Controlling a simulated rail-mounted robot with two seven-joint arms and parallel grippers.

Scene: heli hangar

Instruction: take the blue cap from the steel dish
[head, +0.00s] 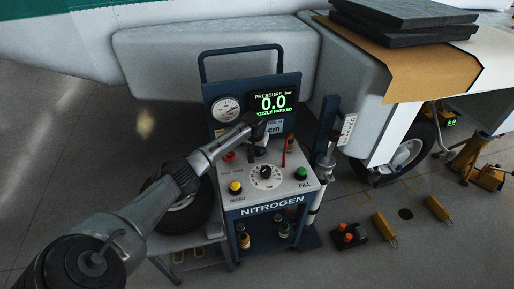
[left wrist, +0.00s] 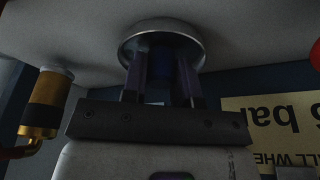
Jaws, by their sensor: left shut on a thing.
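My left gripper (head: 260,148) reaches over the top panel of the nitrogen cart in the head view, pointing down. In the left wrist view its two dark fingers (left wrist: 162,82) are shut on the blue cap (left wrist: 160,60), which shows as a dark blue shape between them. The round steel dish (left wrist: 135,38) is right at the fingertips, with its rim around the cap. I cannot tell whether the cap still touches the dish. In the head view my gripper hides the cap and dish. My right gripper is in neither view.
The nitrogen cart (head: 262,211) has a yellow button (head: 235,187), a green button (head: 301,174) and a dial (head: 266,172) close to my gripper. Its display (head: 272,104) stands behind. A brass fitting (left wrist: 45,105) is close by in the left wrist view.

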